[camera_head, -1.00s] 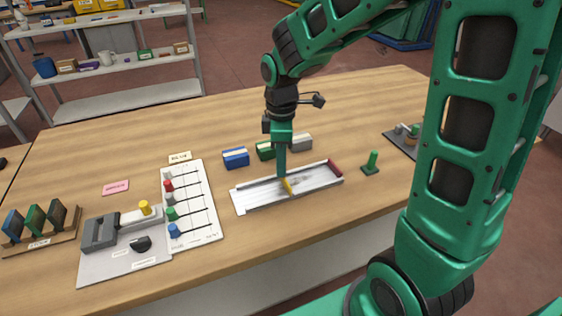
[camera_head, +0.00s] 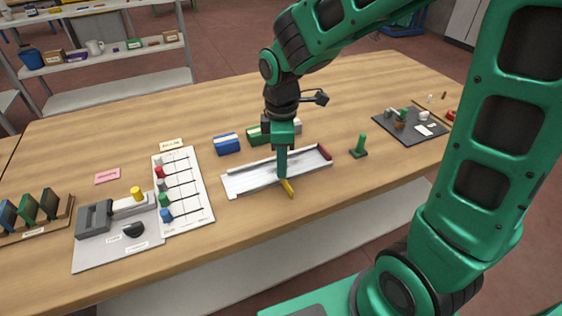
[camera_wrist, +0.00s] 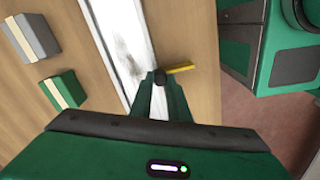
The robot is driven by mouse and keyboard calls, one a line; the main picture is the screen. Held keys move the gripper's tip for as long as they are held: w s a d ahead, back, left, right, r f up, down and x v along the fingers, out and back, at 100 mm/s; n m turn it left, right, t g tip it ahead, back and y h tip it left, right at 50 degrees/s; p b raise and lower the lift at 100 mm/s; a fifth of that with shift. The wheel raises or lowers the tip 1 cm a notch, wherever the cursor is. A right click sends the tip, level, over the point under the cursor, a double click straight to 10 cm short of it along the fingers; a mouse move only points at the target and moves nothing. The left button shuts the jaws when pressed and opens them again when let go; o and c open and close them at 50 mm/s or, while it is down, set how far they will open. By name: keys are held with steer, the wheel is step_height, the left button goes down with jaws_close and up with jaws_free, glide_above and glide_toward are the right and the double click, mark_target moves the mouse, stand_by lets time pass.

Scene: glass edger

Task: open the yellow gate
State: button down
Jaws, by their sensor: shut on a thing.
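The yellow gate (camera_head: 287,187) is a small yellow bar at the near edge of the white channel tray (camera_head: 240,184). It sticks out past the tray's near side, over the wooden table. My gripper (camera_head: 282,176) points down at the tray and is shut on the gate's inner end, which its fingers hide. In the wrist view the gate (camera_wrist: 180,68) juts out to the right from the fingertips (camera_wrist: 161,78), and the tray (camera_wrist: 128,45) runs alongside on the left. A dark red block (camera_head: 325,152) sits at the tray's right end.
Blue (camera_head: 227,143) and green (camera_head: 258,136) boxes stand behind the tray. A green peg on a base (camera_head: 359,147) stands to its right. A white board with coloured knobs (camera_head: 196,187) lies to its left. The table's near strip is clear.

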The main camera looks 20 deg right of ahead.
steer(key=c, duration=1.7)
jaws_free()
steer(key=shift+o, duration=0.2)
step_height(320, 180, up, 11)
steer(key=shift+f, duration=0.15)
steer(key=shift+d, duration=0.1)
steer(key=s+d+f+m, duration=0.2)
steer(key=s+d+m, duration=0.8)
steer(key=d, duration=0.1)
steer(key=s+d+f+m, duration=0.3)
steer(key=s+d+m, duration=0.7)
steer(key=d, duration=0.1)
steer(key=shift+m, duration=0.4)
